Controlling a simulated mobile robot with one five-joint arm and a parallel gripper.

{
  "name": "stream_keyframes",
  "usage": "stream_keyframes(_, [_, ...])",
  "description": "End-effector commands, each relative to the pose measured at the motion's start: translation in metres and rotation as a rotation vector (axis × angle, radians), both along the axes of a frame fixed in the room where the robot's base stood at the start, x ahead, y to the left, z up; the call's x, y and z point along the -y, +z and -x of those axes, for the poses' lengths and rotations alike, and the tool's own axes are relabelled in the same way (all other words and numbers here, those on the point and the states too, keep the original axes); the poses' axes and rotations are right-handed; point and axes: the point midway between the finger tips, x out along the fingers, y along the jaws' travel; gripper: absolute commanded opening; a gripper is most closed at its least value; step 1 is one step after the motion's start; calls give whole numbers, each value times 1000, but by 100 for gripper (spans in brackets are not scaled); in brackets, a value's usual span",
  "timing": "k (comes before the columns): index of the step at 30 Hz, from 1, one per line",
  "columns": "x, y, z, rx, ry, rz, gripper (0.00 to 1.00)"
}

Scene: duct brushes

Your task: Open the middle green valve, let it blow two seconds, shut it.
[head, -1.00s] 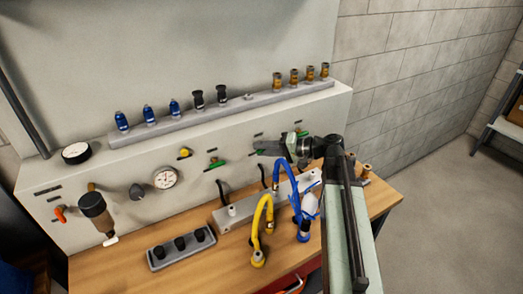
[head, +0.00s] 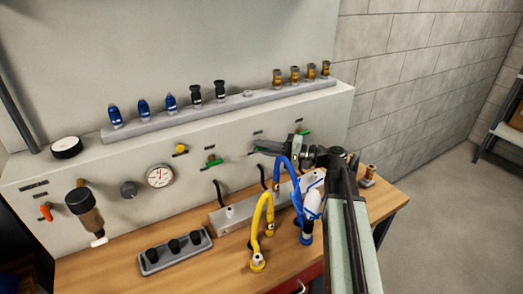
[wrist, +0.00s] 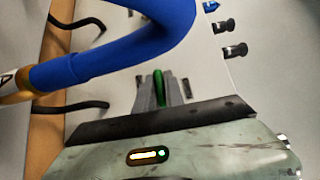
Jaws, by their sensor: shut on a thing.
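Three green valves sit in a row on the grey panel's front: the left one (head: 213,162), the middle one at my gripper, and the right one (head: 304,131). My gripper (head: 262,147) reaches the panel from the right, at the middle valve. In the wrist view my gripper (wrist: 160,92) is shut on the middle valve's green handle (wrist: 159,86), which shows between the two grey fingers. The head view mostly hides that handle behind the fingers, so its angle is hard to tell.
A blue hose (head: 281,170) arches close below my gripper and crosses the wrist view (wrist: 110,50). A yellow hose (head: 257,222) stands on the wooden bench (head: 195,270).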

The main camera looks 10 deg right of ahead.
Motion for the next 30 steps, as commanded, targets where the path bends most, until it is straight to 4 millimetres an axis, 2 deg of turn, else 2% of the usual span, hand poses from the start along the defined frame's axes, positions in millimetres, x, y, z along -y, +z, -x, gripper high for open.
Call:
stream_keyframes(1, [0, -1, 1, -1, 2, 3, 16])
stream_keyframes(3, [0, -1, 0, 0, 1, 3, 34])
stream_keyframes(14, [4, 0, 2, 0, 0, 2, 34])
stream_keyframes(24, [58, -1, 30, 0, -1, 2, 34])
stream_keyframes(30, [69, -1, 36, 0, 1, 2, 34])
